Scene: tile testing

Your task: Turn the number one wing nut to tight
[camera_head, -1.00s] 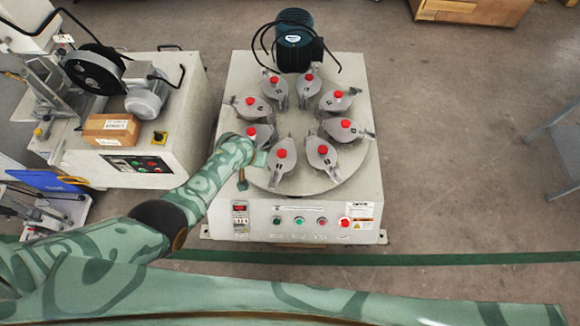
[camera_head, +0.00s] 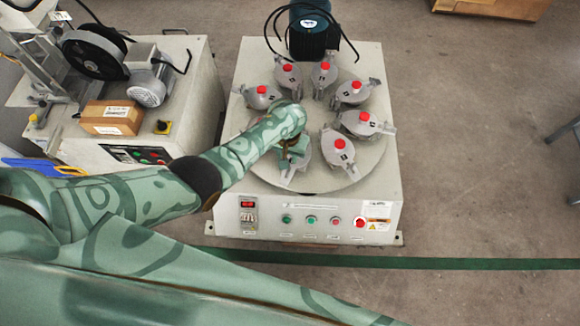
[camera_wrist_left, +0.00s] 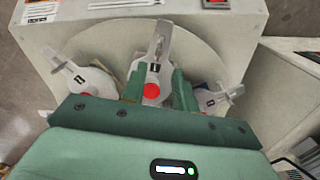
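Grey fixtures with red knobs stand in a ring on the round plate (camera_head: 335,183) of the machine. My left gripper (camera_head: 293,157) is over the front part of the ring and hides much of the fixture there. In the left wrist view, my left gripper (camera_wrist_left: 159,74) is open, with its green fingers on either side of one fixture (camera_wrist_left: 152,89). Its grey wing nut (camera_wrist_left: 160,42) sticks out beyond the fingertips toward the plate's edge. Whether the fingers touch anything is unclear. The black label digits are too small to read. My right gripper is not in view.
Neighbouring fixtures stand close on both sides, at the left (camera_wrist_left: 82,80) and right (camera_wrist_left: 208,100) of the wrist view. A dark motor (camera_head: 313,32) with cables rises behind the plate. Control buttons (camera_head: 310,220) line the machine's front. Another machine (camera_head: 190,105) stands at the left.

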